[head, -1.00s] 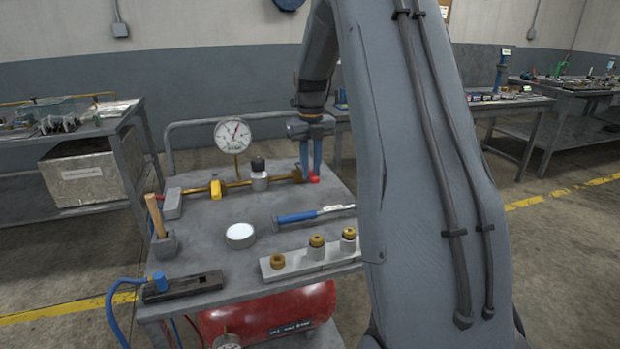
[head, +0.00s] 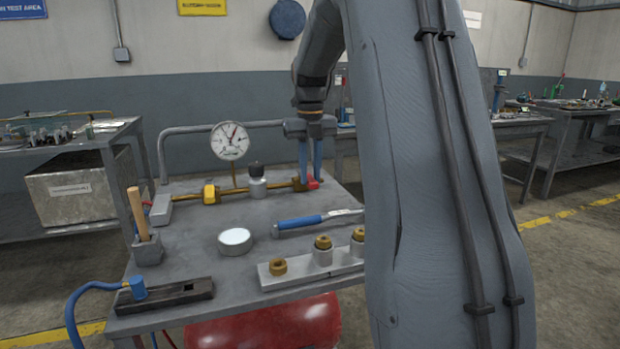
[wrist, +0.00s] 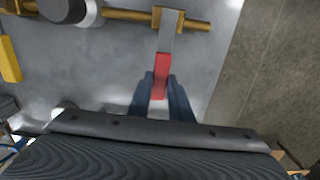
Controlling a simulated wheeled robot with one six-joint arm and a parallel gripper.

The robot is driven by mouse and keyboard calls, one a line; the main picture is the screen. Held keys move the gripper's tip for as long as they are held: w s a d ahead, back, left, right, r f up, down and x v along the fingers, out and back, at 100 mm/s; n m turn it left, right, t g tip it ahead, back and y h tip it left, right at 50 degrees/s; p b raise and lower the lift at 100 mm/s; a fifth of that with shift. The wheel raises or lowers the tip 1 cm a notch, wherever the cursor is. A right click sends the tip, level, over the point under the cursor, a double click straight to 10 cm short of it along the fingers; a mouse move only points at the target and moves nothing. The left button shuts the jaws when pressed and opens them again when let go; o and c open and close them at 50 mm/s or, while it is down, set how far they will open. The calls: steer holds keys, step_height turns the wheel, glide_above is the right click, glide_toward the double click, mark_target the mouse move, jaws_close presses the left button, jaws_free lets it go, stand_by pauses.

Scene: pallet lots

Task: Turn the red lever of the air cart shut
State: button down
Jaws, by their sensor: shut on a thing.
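The air cart (head: 195,238) is a grey table with a brass pipe (head: 225,193) along its back part. The red lever (head: 313,183) is at the pipe's right end. In the wrist view the red lever (wrist: 160,76) sticks out from a brass valve, crosswise to the pipe, on a grey metal shank. My gripper (head: 311,178) points down over it, with blue fingers. In the wrist view my gripper (wrist: 161,90) is shut on the lever's red end, one finger on each side.
A pressure gauge (head: 230,141) and a yellow lever (head: 209,193) are on the pipe. A blue-handled tool (head: 300,221), a white round dish (head: 235,238) and a block with brass fittings (head: 300,270) lie in front. A hammer-like wooden handle (head: 137,212) stands at left.

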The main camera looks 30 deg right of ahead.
mark_target(310, 178)
stand_by(0.4)
steer(key=c, duration=1.6)
jaws_free()
steer(key=shift+a, duration=0.1)
steer(key=shift+r, duration=3.95)
